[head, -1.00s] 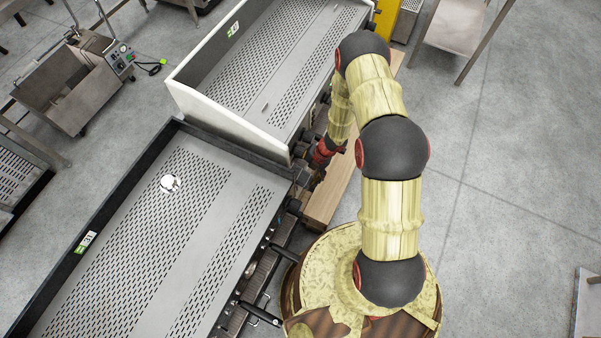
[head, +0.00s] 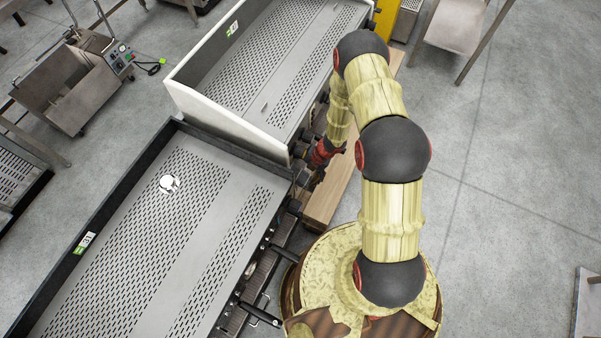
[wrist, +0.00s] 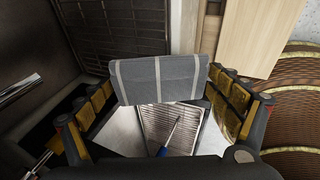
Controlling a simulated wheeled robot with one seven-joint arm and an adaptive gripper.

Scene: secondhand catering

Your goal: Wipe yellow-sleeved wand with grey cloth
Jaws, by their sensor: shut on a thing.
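My gripper (wrist: 165,92) is shut on a grey cloth (wrist: 160,78) with pale stripes, which spans the space between its two fingers in the wrist view. Below the cloth, a thin metal wand (wrist: 175,128) with a blue sleeve shows over a slatted tray. A bright metal rod (wrist: 20,88) lies at the left edge; no yellow on it is visible. A dark piece with a yellow-orange part (wrist: 42,158) shows at lower left; I cannot tell whether it is the yellow-sleeved wand. In the head view the cloth and fingertips are not clearly visible beside the machines.
A slatted drip tray (wrist: 190,118) lies under the cloth. Two machines with perforated tops, the near one (head: 205,215) and the far one (head: 262,75), stand left of my arm. A wooden board (head: 326,195) lies beside them. Open floor (head: 510,190) is at right.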

